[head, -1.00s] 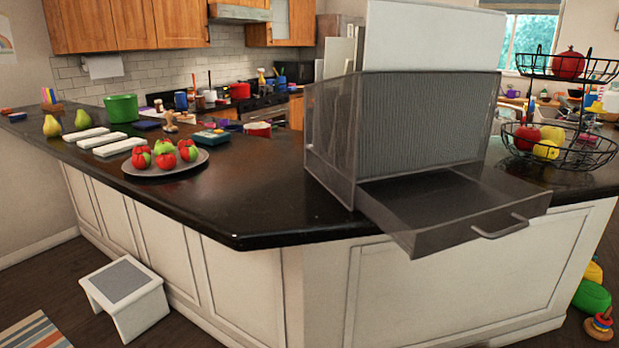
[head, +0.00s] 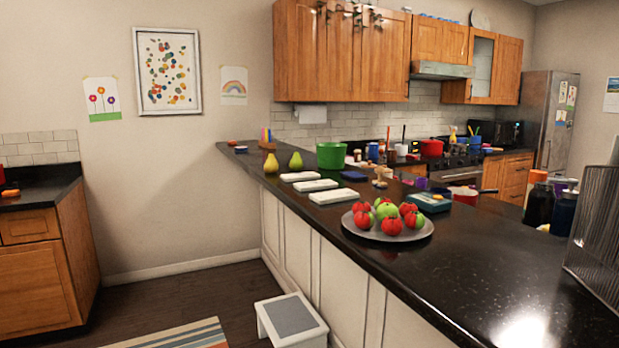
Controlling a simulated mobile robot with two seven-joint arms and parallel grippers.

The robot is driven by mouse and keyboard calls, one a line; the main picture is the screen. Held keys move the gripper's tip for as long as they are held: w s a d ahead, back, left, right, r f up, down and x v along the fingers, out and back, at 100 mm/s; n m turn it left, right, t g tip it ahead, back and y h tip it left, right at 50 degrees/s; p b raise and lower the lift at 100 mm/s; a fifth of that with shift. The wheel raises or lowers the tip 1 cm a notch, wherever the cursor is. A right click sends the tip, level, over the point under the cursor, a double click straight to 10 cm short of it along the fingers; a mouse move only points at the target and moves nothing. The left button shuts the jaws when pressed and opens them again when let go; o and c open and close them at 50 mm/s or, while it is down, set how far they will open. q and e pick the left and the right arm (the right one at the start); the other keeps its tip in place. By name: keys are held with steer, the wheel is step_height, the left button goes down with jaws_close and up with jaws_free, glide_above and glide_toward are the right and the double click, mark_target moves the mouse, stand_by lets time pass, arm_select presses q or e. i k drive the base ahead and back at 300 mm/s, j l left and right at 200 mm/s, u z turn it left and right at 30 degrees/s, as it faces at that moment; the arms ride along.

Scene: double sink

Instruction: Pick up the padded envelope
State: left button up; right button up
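I cannot make out a padded envelope for certain. Three flat white items lie in a row on the black counter (head: 480,275): a far one (head: 300,177), a middle one (head: 316,185) and a near one (head: 334,196). I cannot tell what they are. A grey mesh desk organizer (head: 597,240) is cut off at the right edge, so most of it is out of view. Neither of my grippers is in view.
A grey plate (head: 359,231) of red and green fruit stands on the counter near a teal box (head: 428,202). A green pot (head: 331,155) stands farther back. A white step stool (head: 291,320) is on the floor beside the counter.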

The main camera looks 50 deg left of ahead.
mark_target(308, 175)
steer(key=j+z, duration=0.25)
steer(key=j, duration=2.85)
